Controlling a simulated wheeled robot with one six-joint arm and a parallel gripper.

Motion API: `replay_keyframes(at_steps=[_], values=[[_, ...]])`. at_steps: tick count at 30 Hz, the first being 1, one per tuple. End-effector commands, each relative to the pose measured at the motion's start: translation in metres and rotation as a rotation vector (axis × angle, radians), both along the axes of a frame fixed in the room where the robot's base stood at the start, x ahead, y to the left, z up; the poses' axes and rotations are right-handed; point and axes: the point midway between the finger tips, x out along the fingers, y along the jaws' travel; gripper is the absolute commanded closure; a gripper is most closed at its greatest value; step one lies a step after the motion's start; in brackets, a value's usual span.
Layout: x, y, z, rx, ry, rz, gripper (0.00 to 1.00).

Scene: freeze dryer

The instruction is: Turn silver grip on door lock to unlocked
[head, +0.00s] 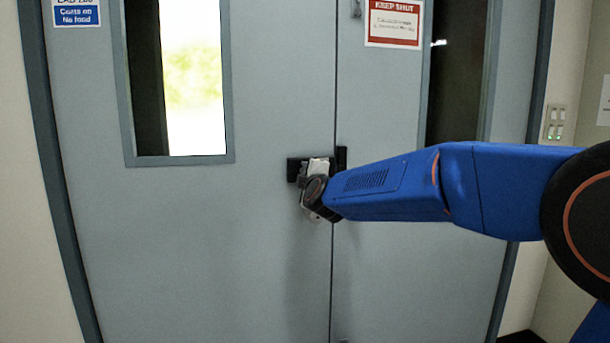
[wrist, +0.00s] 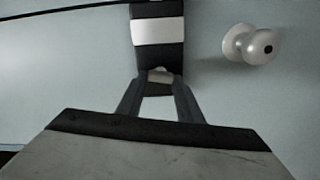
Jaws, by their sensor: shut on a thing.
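The door lock (head: 294,170) is a black bar across the meeting edge of two grey doors in the head view, partly hidden behind my gripper (head: 318,168). In the wrist view the black lock body (wrist: 158,58) has a wide white band across it. A small pale silver grip (wrist: 160,76) shows at the end of the lock, between the fingertips of my gripper (wrist: 159,86). The fingers are shut on this grip. Its lower part is hidden by the fingers, and I cannot tell its exact turn.
A round silver knob (wrist: 250,45) stands out from the door beside the lock, close to my gripper. The left door (head: 200,240) has a tall window (head: 195,75). A red and white sign (head: 394,24) is on the right door (head: 400,270). Both doors look closed.

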Motion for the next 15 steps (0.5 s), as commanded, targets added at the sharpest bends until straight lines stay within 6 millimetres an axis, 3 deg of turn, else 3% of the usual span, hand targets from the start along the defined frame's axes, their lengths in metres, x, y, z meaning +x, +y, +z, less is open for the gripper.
replay_keyframes(at_steps=[15], values=[[-0.0004,0.0008,-0.0022,-0.205,-0.057,0.001,0.9]])
